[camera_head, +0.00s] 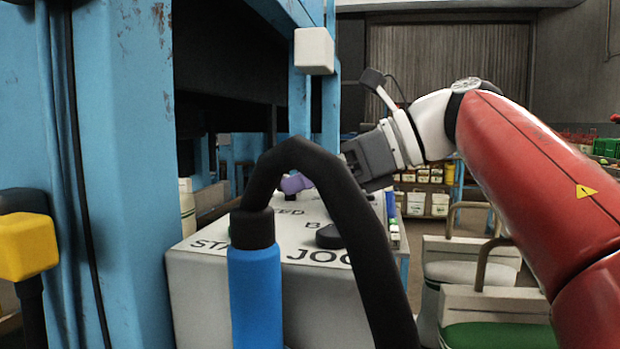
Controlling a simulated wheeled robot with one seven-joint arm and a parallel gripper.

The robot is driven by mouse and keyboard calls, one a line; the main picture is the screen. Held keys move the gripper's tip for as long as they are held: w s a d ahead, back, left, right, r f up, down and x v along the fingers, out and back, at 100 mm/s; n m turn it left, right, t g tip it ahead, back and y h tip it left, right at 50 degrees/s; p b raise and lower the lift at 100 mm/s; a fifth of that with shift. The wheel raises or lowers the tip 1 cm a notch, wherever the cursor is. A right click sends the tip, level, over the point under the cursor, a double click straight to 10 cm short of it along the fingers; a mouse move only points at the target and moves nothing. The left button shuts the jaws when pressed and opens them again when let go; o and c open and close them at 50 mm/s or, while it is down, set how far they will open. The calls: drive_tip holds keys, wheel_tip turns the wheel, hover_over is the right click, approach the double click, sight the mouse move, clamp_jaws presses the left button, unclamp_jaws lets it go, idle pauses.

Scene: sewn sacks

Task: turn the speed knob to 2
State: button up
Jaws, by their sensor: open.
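The white control box (220,290) stands in the middle, its sloped top lettered in black. I can read "JOG", the start of "STA" and the end of a word, "ED". Just above "ED" is a small dark knob (290,196), mostly covered; its pointer and any numbers cannot be read. My gripper (297,184) comes in from the right, with its grey body past the black hose and purple finger parts at the knob. It is open. The hose hides part of the fingers, so I cannot tell whether they touch the knob.
A thick black hose (335,185) arches in front of the box from a blue cylinder (255,295). A blue steel post (125,170) fills the left, with a yellow block (27,245) beside it.

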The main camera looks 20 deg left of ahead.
drive_tip(key=shift+a, duration=0.1)
drive_tip(key=c, duration=1)
drive_tip(key=shift+o, duration=0.2)
